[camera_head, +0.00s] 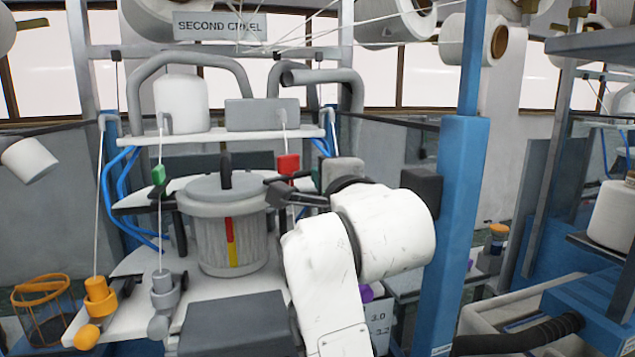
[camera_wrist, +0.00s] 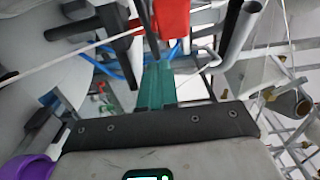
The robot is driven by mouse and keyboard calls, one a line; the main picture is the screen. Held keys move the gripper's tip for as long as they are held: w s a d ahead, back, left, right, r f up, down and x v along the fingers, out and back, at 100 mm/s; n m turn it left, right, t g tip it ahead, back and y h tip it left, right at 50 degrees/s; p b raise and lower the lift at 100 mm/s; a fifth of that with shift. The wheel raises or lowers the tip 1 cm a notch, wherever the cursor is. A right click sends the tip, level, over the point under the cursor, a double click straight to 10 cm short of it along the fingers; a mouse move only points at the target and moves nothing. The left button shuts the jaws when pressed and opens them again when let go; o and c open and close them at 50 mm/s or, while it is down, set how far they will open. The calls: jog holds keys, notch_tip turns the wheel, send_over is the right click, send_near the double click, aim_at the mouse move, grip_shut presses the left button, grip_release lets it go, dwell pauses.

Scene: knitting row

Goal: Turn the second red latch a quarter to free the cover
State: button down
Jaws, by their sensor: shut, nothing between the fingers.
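A drum (camera_head: 230,243) with a grey lid as cover (camera_head: 210,190) and a black knob stands on a white shelf. My gripper (camera_head: 317,177) is right of the red latch, largely hidden by my wrist. In the wrist view, my green fingers (camera_wrist: 155,70) are together and empty, with the red latch (camera_wrist: 173,18) just beyond their tips. I cannot tell whether they touch.
A blue post (camera_head: 455,210) stands close to the right of my arm. Threads and blue tubes run around the drum. A white upper shelf (camera_head: 220,133) holds a spool and a grey box. Orange (camera_head: 99,296) and grey guides stand at the front left.

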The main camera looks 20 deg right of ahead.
jog(key=shift+w+d+b, duration=0.2)
jog(key=shift+w+b, duration=0.15)
jog(key=shift+w, duration=1.4)
dwell(0.7)
